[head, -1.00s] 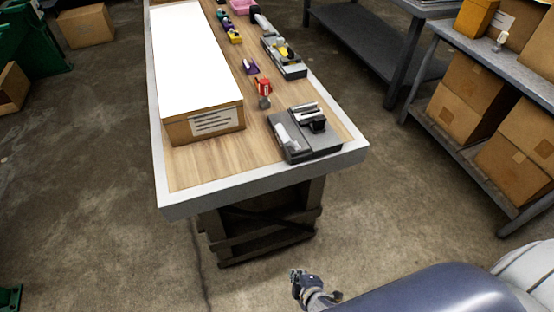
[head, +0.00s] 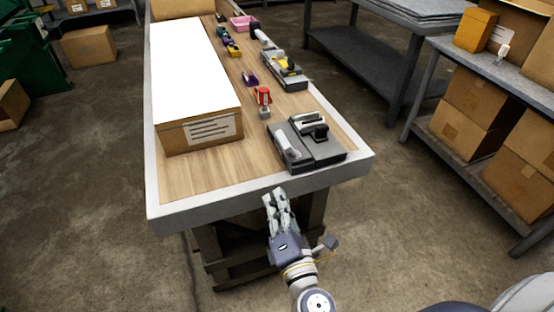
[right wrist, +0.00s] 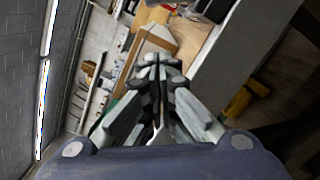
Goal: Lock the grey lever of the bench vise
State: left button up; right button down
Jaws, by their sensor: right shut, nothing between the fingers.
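A dark grey block-shaped device (head: 290,149), which looks like the bench vise, sits at the near right corner of the workbench (head: 262,192). It carries a light grey bar and a black part on top. I cannot tell which part is its lever or how that is set. My right gripper (head: 275,196) is just in front of the bench's near edge, pointing toward the bench, apart from the device. Its fingers are shut and empty, and their tips meet in the right wrist view (right wrist: 158,64). My left gripper is not in view.
A long carton with a white top (head: 200,132) fills the bench's left side. A small red object (head: 263,96) and a grey-and-yellow device (head: 284,70) stand behind the vise. A shelf with cartons (head: 470,122) is at right. The floor between is clear.

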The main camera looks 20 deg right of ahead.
aim_at(290, 149)
jog(key=w+d+p, duration=0.1)
jog(key=w, duration=0.2)
jog(key=w+r+p, duration=0.1)
jog(key=w+p, duration=0.1)
jog(key=w, duration=0.2)
jog(key=w+d+r+p, duration=0.1)
jog(key=w+p, duration=0.1)
jog(key=w, duration=0.1)
jog(key=shift+w+d, duration=0.3)
jog(key=shift+d+r, duration=0.25)
jog(key=shift+d, duration=0.4)
